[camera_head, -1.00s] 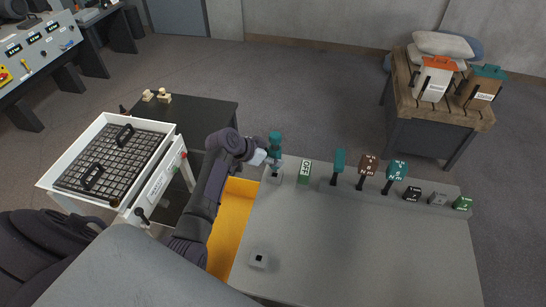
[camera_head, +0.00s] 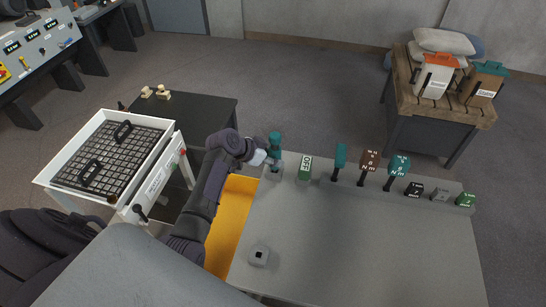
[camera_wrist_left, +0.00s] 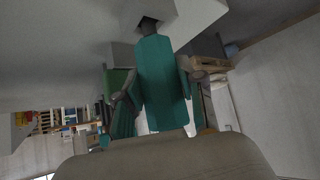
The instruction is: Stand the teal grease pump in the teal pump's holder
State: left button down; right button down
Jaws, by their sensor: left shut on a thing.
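The teal grease pump (camera_head: 275,141) is upright over a small grey block holder (camera_head: 272,174) at the table's back left corner. My left gripper (camera_head: 271,158) is shut on the pump from the left. In the left wrist view the teal pump body (camera_wrist_left: 161,85) lies between the fingers of my left gripper (camera_wrist_left: 160,92). Its dark end meets the hole of the grey block (camera_wrist_left: 186,22); how deep it goes in cannot be told. A second grey block with an empty square hole (camera_head: 259,256) stands at the table's front left. My right gripper is out of view.
The table's middle is clear. A yellow panel (camera_head: 232,215) lies to the left.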

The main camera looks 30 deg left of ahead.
pick_arm(q)
jog(key=shift+f+b, duration=0.6)
jog(key=shift+f, duration=0.2)
jog(key=c, duration=0.6)
grip_release()
jog(key=v, duration=1.2)
jog(key=shift+a, duration=0.1)
